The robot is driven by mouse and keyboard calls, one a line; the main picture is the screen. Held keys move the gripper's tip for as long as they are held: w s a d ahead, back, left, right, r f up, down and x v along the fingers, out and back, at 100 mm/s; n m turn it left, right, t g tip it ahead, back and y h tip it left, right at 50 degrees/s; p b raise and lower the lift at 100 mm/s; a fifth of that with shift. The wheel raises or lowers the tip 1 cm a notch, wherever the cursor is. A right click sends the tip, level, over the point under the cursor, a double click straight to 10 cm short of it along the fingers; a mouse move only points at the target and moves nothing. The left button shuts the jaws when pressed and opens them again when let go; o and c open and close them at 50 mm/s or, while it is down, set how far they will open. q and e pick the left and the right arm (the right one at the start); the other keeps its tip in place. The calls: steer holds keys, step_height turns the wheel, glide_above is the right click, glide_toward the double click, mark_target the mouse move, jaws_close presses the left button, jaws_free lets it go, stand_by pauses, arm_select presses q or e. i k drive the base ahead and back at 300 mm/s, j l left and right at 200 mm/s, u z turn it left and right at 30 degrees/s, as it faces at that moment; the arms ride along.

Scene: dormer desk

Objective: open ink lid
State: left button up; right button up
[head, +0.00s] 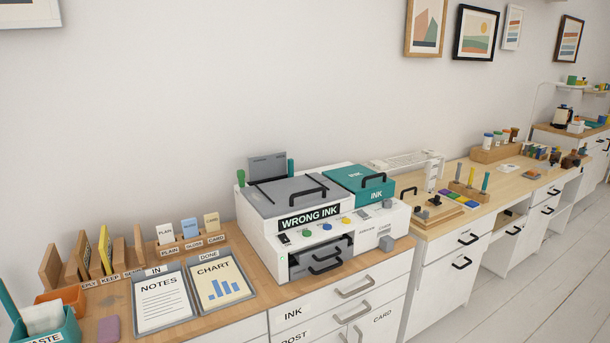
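The white printer (366,242) stands on the wooden desk near the middle of the head view. Its teal ink lid (358,174), marked INK, lies shut on the top right, with a black bar handle (372,179). Beside it on the left is a grey lid (285,193) with its own black handle. A dark display (309,218) on the printer's front reads WRONG INK. Neither of my grippers shows in this view.
Coloured buttons sit on the printer's front, above a dark tray (316,261) with handles. NOTES (162,301) and CHART (218,281) sheets lie to the left. A drawer (293,313) below is labelled INK. A pegged wooden board (432,213) stands to the right.

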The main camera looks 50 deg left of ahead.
mark_target(369, 186)
steer(key=u, duration=1.15)
steer(key=i+l+z, duration=0.1)
steer(key=i, duration=0.3)
